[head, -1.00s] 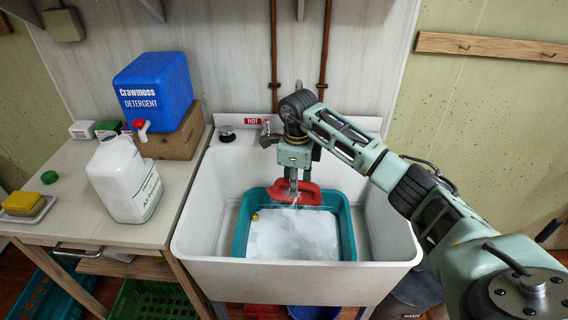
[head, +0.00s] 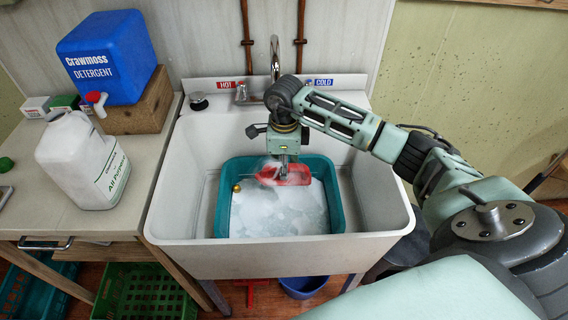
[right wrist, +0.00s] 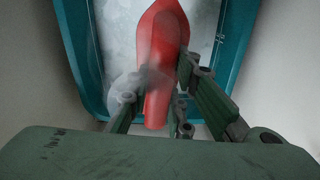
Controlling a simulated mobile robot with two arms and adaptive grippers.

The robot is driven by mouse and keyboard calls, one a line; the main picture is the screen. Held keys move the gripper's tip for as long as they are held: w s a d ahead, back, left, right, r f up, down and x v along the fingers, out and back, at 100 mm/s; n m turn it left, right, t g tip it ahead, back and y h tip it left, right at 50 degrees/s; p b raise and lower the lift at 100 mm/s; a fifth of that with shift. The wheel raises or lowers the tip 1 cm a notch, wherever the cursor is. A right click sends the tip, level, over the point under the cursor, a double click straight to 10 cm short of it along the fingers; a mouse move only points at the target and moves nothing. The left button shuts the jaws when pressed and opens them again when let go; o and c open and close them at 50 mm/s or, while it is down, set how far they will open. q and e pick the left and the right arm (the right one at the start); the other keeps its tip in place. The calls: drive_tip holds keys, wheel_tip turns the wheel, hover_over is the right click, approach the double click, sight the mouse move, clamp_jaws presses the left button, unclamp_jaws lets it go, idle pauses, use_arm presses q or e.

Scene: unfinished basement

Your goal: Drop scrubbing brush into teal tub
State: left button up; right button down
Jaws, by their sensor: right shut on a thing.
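The scrubbing brush (head: 284,174) is red and held over the back part of the teal tub. My right gripper (head: 284,160) is shut on it from above. The teal tub (head: 223,202) sits in the white sink and holds sudsy water. In the right wrist view the red brush (right wrist: 163,40) lies between the fingers of my right gripper (right wrist: 155,98), with the teal tub (right wrist: 75,45) and its suds below. A faint whitish haze blurs the brush there, and its bristle side is hidden. My left gripper is not in view.
The white sink (head: 280,257) has a tap (head: 275,58) at its back. A counter on the left holds a white jug (head: 82,160) and a blue detergent container (head: 108,55) on a wooden block (head: 140,108). A small yellow ball (head: 237,188) is at the tub's left wall.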

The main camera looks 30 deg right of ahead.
drive_tip(key=shift+f+b, duration=0.3)
drive_tip(key=shift+f, duration=0.65)
drive_tip(key=c, duration=1.5)
unclamp_jaws()
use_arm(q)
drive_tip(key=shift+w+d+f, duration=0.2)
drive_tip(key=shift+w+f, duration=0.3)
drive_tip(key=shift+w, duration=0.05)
use_arm(e)
drive_tip(key=shift+w+r, duration=0.1)
drive_tip(key=shift+r, duration=0.1)
wheel_tip(320, 180, up, 12)
drive_tip(key=shift+f, duration=0.2)
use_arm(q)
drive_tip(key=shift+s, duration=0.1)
